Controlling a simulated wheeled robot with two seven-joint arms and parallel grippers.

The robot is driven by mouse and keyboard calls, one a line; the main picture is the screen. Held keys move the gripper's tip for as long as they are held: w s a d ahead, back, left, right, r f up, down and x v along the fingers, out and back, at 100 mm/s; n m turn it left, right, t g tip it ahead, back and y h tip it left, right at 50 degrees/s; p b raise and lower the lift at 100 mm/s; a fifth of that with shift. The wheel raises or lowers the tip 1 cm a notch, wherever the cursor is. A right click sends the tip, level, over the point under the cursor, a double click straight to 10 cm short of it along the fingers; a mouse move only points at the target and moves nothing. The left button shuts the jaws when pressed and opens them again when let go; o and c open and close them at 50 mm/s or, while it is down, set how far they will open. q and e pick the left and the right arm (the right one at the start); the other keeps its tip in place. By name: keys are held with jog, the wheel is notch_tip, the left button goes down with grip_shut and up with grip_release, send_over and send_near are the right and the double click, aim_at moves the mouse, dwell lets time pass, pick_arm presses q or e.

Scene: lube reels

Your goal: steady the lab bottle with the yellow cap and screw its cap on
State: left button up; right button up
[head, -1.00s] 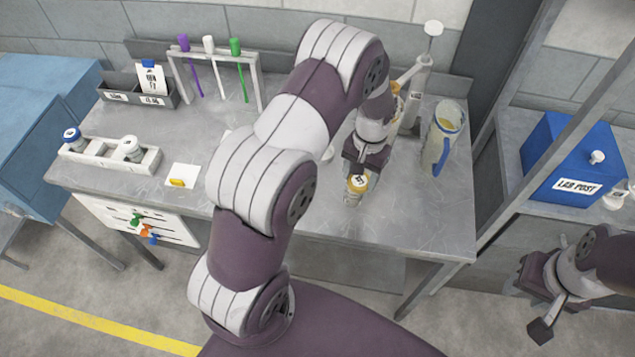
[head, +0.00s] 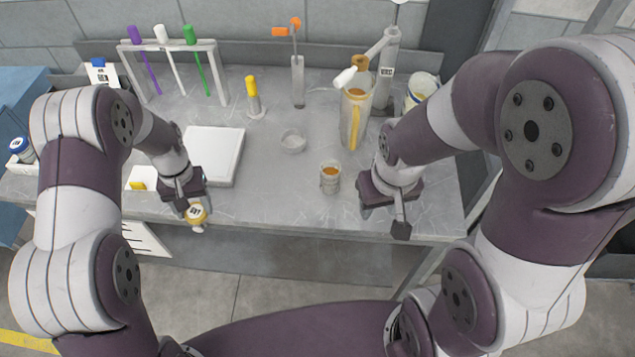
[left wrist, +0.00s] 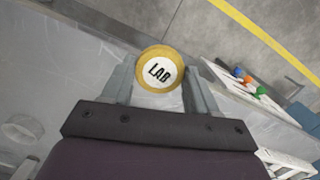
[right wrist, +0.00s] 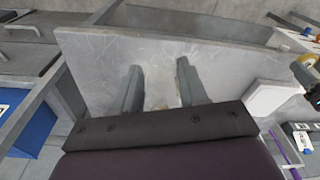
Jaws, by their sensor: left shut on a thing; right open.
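My left gripper (head: 194,203) is shut on the yellow cap (head: 197,215), near the table's front edge. In the left wrist view the cap (left wrist: 160,70) shows a white top marked LAB between the fingers. An open glass bottle (head: 330,185) with amber contents stands upright on the table, right of the left gripper and without a cap on it. My right gripper (head: 400,222) is open, to the right of the bottle and apart from it. Its two fingers show spread in the right wrist view (right wrist: 162,85).
A white pad (head: 213,155) and a glass dish (head: 293,141) lie behind. The table around the bottle is clear.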

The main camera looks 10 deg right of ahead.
pick_arm(q)
jog(key=shift+r, duration=0.1)
pick_arm(e)
jog(key=shift+r, duration=0.1)
